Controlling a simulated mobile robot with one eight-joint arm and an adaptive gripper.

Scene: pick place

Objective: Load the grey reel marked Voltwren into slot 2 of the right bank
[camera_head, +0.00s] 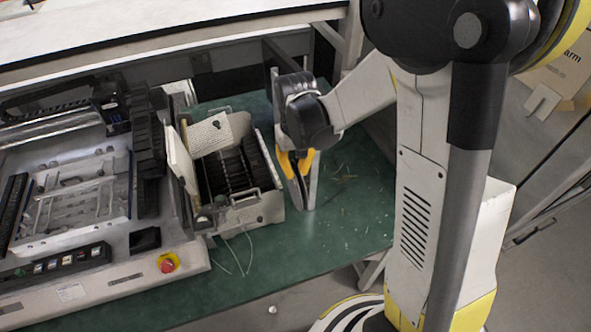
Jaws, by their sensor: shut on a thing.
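My gripper (299,165), with yellow fingers, is at the right of the machine, over the green table. It is shut on a thin, flat grey thing (308,198) seen nearly edge-on, which looks like the grey reel. No marking on it can be read from here. The bank of slots (270,198) at the machine's right side is a light box with several dark, narrow slots. The held reel is upright just to the right of this bank, apart from its slots as far as I can tell. Slot numbers cannot be read.
A pale perforated plate (211,134) stands at the bank's back left. The machine (75,200) fills the left, with a red stop button (168,262) at its front. The green table (345,215) is clear at the right, with scattered bits. A white shelf (160,32) runs behind.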

